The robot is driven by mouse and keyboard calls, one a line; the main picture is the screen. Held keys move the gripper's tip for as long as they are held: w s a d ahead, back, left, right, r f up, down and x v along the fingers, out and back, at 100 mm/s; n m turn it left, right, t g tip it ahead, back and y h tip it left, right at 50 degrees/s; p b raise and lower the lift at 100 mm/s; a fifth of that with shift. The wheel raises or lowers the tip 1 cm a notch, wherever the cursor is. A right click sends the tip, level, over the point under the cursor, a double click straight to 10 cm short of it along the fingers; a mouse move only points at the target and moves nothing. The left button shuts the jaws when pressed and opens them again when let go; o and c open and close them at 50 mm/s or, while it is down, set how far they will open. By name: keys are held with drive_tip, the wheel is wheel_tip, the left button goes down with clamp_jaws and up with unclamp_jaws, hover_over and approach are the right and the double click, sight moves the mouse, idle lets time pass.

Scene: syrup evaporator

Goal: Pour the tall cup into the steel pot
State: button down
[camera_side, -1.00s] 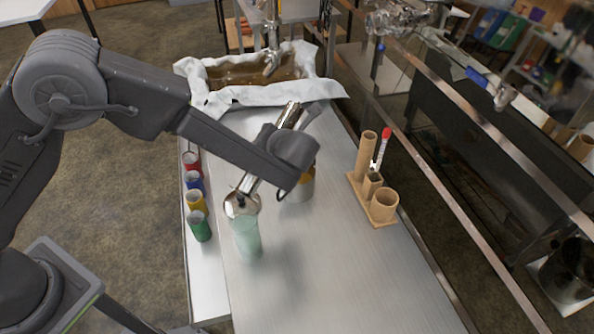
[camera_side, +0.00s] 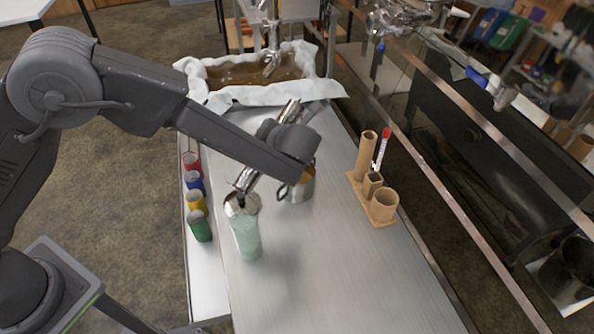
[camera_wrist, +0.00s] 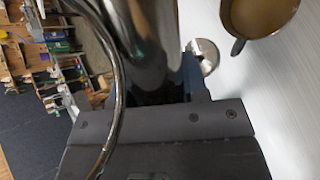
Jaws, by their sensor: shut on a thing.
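The steel pot (camera_side: 299,188) stands behind and right of the cup, partly covered by my wrist. The pot also shows at the top right of the wrist view (camera_wrist: 258,14), with brown contents and a dark handle.
Red, blue, yellow and green small cups (camera_side: 200,227) line the bench's left side. A wooden holder (camera_side: 379,212) with tubes and a red-topped stick stands right of the pot. A pan of brown liquid (camera_side: 255,75) with a white lining lies behind. The front right bench is clear.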

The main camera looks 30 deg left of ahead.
drive_tip(key=shift+s+f+m+g, duration=0.1)
drive_tip(key=shift+s+m+g, duration=0.25)
drive_tip(key=shift+g, duration=0.35)
idle(1.8)
drive_tip(key=shift+s+a+f+m+g, duration=0.1)
drive_tip(key=shift+s+f+m+g, duration=0.1)
drive_tip(key=shift+f+g, duration=0.2)
drive_tip(key=shift+s+f+m+g, duration=0.1)
drive_tip(key=shift+f+m+g, duration=0.05)
drive_tip(key=shift+f+g, duration=0.2)
idle(2.2)
drive_tip(key=shift+w+f+g, duration=0.1)
drive_tip(key=shift+f+g, duration=0.25)
drive_tip(key=shift+f, duration=0.45)
idle(1.7)
